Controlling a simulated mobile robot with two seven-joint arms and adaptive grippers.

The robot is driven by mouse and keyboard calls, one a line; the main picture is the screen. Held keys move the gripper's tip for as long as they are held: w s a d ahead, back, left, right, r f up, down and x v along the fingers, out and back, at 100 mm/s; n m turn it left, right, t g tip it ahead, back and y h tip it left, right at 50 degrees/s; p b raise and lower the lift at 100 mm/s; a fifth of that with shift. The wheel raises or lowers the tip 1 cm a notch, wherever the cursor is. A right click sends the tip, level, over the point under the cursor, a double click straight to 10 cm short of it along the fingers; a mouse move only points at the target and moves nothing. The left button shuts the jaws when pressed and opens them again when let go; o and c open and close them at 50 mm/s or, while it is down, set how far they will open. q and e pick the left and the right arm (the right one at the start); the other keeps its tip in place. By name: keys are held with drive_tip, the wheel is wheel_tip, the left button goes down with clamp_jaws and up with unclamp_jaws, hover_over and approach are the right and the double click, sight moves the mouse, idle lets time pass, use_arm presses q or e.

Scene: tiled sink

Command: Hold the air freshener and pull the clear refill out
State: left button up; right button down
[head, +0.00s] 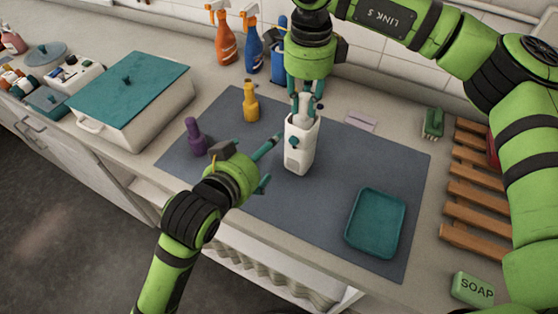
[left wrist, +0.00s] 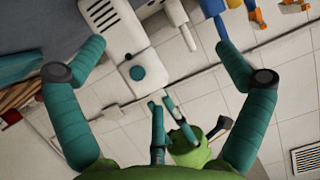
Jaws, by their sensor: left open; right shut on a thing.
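The white air freshener (head: 298,155) stands upright on the grey mat, with a teal button on its front. It also shows in the left wrist view (left wrist: 112,35). The pale clear refill (head: 304,106) shows at its top; its lower end is hidden in the housing. My right gripper (head: 304,99) comes down from above and is shut on the refill. Its fingers also show in the left wrist view (left wrist: 168,108). My left gripper (head: 270,163) is open and empty just left of the air freshener, its fingers apart from the housing.
A teal tray (head: 376,223) lies on the grey mat (head: 330,215) at the right. A purple bottle (head: 194,140) and a yellow bottle (head: 250,103) stand left. Spray bottles (head: 226,42) line the back. A wooden rack (head: 472,195) and soap (head: 473,289) are at the right.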

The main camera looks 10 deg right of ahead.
sight(300, 146)
use_arm(q)
drive_tip(key=s+d+m+g+h, duration=0.1)
drive_tip(key=s+d+h, duration=0.1)
drive_tip(key=s+d, duration=0.15)
drive_tip(key=x, duration=0.7)
drive_tip(key=r+x, duration=0.1)
drive_tip(key=x, duration=0.3)
drive_tip(key=shift+w+d+f, duration=0.2)
drive_tip(key=shift+w+d, duration=0.15)
drive_tip(key=shift+d, duration=0.05)
drive_tip(key=c, duration=1.3)
drive_tip(key=o, duration=1.3)
